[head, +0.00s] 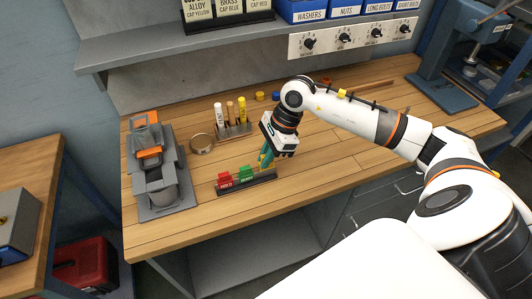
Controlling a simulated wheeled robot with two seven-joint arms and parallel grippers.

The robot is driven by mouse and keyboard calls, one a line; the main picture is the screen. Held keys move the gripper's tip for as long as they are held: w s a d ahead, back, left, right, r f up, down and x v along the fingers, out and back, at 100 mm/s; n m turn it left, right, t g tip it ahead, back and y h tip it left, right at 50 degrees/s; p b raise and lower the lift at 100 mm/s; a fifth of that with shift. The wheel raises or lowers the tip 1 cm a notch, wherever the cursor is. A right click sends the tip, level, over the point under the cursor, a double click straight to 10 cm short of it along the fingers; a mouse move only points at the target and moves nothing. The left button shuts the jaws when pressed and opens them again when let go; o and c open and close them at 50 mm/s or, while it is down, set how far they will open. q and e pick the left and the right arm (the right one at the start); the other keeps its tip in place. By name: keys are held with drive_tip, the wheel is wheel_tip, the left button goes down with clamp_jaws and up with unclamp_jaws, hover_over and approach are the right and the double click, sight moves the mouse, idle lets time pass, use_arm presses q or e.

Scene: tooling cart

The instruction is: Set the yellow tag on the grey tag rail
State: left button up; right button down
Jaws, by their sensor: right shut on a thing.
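The dark grey tag rail (262,179) lies near the front of the wooden bench. A red tag (225,177) and a green tag (246,174) stand on its left and middle parts. My right gripper (266,163) points down over the rail's right end, shut on the yellow tag (263,162). The fingers hide much of the yellow tag. I cannot tell whether its lower edge touches the rail. My left gripper is not in view.
A grey vise-like fixture with orange parts (151,165) stands left on the bench. A small rack of coloured sticks (234,130) and a brass ring (202,143) sit behind the rail. Bare bench lies to the right, below my right arm.

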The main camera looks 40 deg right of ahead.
idle(0.5)
drive_tip(key=shift+b, duration=0.65)
idle(0.8)
drive_tip(key=shift+f, duration=0.2)
drive_tip(key=shift+f+b, duration=0.25)
drive_tip(key=shift+b, duration=0.35)
drive_tip(key=shift+f, duration=0.2)
drive_tip(key=shift+f+b, duration=0.4)
drive_tip(key=shift+b, duration=0.35)
drive_tip(key=shift+b, duration=0.4)
idle(0.4)
